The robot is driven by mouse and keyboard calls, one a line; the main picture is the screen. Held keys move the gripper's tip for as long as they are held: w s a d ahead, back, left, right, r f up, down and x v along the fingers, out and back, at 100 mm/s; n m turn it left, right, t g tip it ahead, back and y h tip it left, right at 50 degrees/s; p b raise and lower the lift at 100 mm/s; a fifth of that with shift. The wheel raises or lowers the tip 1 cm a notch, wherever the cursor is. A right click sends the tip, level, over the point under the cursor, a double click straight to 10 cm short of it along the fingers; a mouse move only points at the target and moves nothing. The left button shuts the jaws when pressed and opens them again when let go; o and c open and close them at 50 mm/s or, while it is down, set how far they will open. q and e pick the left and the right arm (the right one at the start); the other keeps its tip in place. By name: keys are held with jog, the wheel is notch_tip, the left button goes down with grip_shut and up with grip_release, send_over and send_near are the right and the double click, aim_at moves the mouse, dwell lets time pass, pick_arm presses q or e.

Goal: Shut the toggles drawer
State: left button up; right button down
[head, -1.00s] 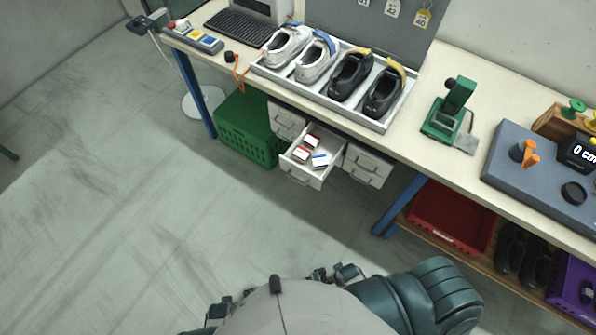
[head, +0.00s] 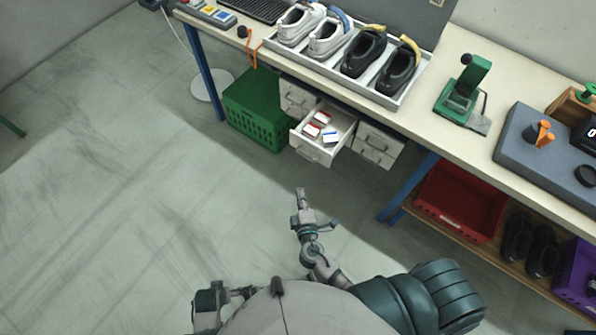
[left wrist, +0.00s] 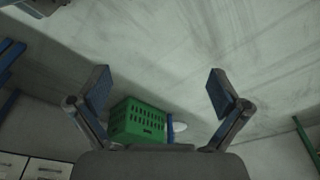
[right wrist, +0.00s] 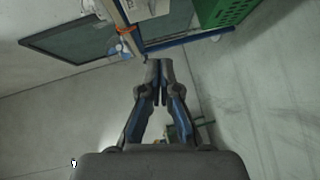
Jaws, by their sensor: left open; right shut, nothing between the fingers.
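The open drawer (head: 314,151) sticks out from the grey drawer unit under the bench in the head view. Several small red, white and blue boxes lie in it; I cannot read a label. My right gripper (head: 300,191) is shut and empty, apart from the drawer and nearer to me, over the floor. Its closed fingers (right wrist: 160,62) show in the right wrist view. My left gripper (left wrist: 158,90) is open and empty in the left wrist view. In the head view only part of the left arm shows, low at the left.
A green crate (head: 262,128) stands on the floor left of the drawers. Closed drawers (head: 374,149) lie to the right of the open one. A blue bench leg (head: 412,184) and a red bin (head: 450,222) stand further right. The floor before the drawer is clear.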

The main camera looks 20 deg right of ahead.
aim_at(331, 133)
pick_arm(q)
jog(key=shift+d+f, duration=0.25)
jog(key=shift+d, duration=0.2)
pick_arm(e)
jog(key=w+d+f, duration=0.2)
jog(key=w+d, duration=0.3)
jog(key=w, duration=0.7)
jog(key=shift+w, duration=0.15)
pick_arm(q)
jog(key=shift+a, duration=0.1)
pick_arm(e)
jog(key=shift+r, duration=0.1)
